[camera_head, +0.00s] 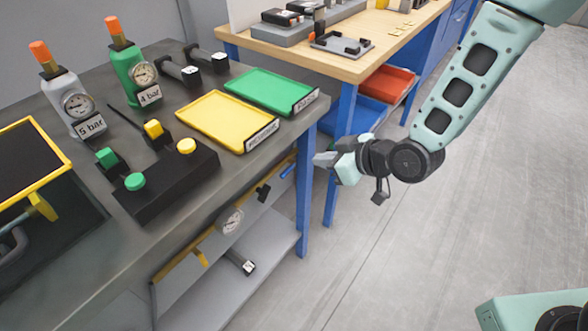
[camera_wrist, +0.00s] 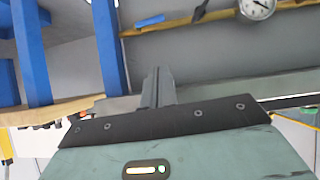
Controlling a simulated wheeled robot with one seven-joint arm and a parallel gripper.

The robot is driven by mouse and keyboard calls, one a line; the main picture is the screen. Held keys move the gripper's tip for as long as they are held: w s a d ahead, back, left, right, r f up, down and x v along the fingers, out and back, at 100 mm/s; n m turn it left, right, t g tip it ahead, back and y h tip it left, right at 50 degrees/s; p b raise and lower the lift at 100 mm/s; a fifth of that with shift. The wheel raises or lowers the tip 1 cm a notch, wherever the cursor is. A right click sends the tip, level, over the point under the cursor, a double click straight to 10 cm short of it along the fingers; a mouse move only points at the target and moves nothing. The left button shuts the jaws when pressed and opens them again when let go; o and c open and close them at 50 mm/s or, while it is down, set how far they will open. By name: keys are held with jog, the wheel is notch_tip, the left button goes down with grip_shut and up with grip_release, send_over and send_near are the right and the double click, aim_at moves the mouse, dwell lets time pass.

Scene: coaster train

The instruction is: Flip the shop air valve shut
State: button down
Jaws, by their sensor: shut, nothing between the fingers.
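A yellow pipe (camera_head: 268,187) runs along the panel under the grey bench. It carries a blue lever (camera_head: 287,171), a black fitting (camera_head: 262,193) and a round gauge (camera_head: 230,222). No label marks the shop air valve; the blue lever looks most like its handle, but I cannot be sure. In the wrist view the blue lever (camera_wrist: 150,21) lies along the pipe (camera_wrist: 180,25), left of the gauge (camera_wrist: 257,8). My gripper (camera_head: 318,160) is shut and empty, just right of the bench's blue leg and apart from the lever. Its closed fingers (camera_wrist: 157,88) point towards the pipe panel.
The bench's blue leg (camera_head: 304,195) stands between my gripper and the panel. The bench top holds a yellow tray (camera_head: 215,118), a green tray (camera_head: 262,88) and a black button box (camera_head: 185,175). A wooden table (camera_head: 350,65) is behind.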

aim_at(293, 167)
jog(key=x, duration=0.4)
jog(key=f+x, duration=0.1)
jog(key=x, duration=0.3)
jog(key=d+x, duration=0.1)
jog(key=x, duration=0.3)
jog(key=shift+s+a+f+p, duration=0.1)
jog(key=shift+s+f+p, duration=0.2)
jog(key=shift+s+f, duration=0.05)
jog(key=shift+w+f, duration=0.1)
jog(key=shift+f, duration=0.4)
jog(key=shift+a+f, duration=0.1)
jog(key=shift+f+b, duration=0.1)
jog(key=shift+b, duration=0.25)
